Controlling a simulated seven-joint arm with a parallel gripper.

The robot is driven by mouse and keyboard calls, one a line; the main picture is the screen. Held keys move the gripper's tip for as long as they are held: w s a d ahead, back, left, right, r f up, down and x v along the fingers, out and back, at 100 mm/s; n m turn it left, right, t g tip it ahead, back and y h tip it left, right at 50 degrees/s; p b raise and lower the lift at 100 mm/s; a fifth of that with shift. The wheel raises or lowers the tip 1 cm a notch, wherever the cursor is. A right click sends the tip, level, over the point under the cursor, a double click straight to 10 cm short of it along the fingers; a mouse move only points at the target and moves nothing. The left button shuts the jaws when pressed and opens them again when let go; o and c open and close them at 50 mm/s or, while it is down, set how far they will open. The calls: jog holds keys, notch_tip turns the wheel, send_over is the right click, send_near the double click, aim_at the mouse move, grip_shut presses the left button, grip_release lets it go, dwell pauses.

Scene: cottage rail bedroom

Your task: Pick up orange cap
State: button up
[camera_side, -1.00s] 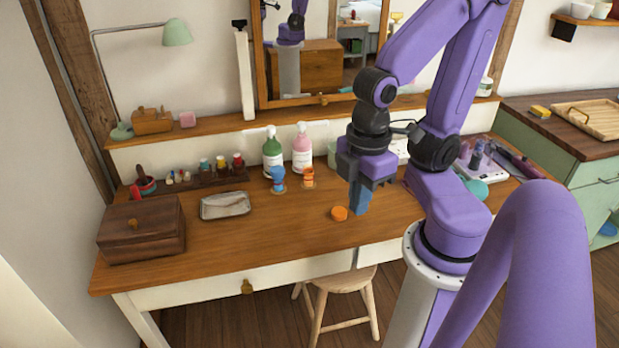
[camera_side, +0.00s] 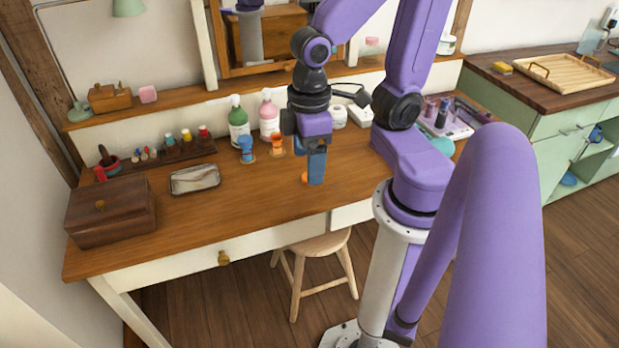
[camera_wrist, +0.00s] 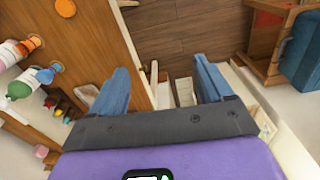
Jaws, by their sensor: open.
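The orange cap (camera_side: 305,178) lies on the wooden dressing table (camera_side: 240,205), partly hidden by my gripper in the side view. My gripper (camera_side: 316,183) has blue fingers and appears close in front of the cap in the side view. In the wrist view the fingers (camera_wrist: 160,66) are spread apart and empty. The cap is outside them there, up and left of the left finger.
A blue cup-like item (camera_side: 246,150) and an orange one (camera_side: 277,146) stand left of my gripper, with green (camera_side: 238,124) and pink (camera_side: 268,117) bottles behind. A metal tray (camera_side: 195,179) and wooden box (camera_side: 110,209) are farther left. The front tabletop is clear.

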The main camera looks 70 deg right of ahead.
jog(key=w+d+f+m, duration=0.3)
jog(key=w+d+m, duration=0.2)
jog(key=w+m, duration=0.25)
jog(key=w+d+f+m, duration=0.1)
jog(key=d+f+m, duration=0.2)
jog(key=d+m, duration=0.7)
jog(key=w+d+f+m, duration=0.2)
jog(key=d+f+m, duration=0.1)
jog(key=d+m, duration=0.7)
jog(key=shift+m, duration=0.25)
jog(key=f, duration=0.8)
jog(key=a+f, duration=0.1)
jog(key=f, duration=0.3)
jog(key=shift+f, duration=0.25)
jog(key=shift+s+a+f, duration=0.1)
jog(key=shift+s+f, duration=0.05)
jog(key=shift+f, duration=0.8)
jog(key=shift+s+f, duration=0.15)
jog(key=shift+f, duration=1.5)
jog(key=c, duration=1.1)
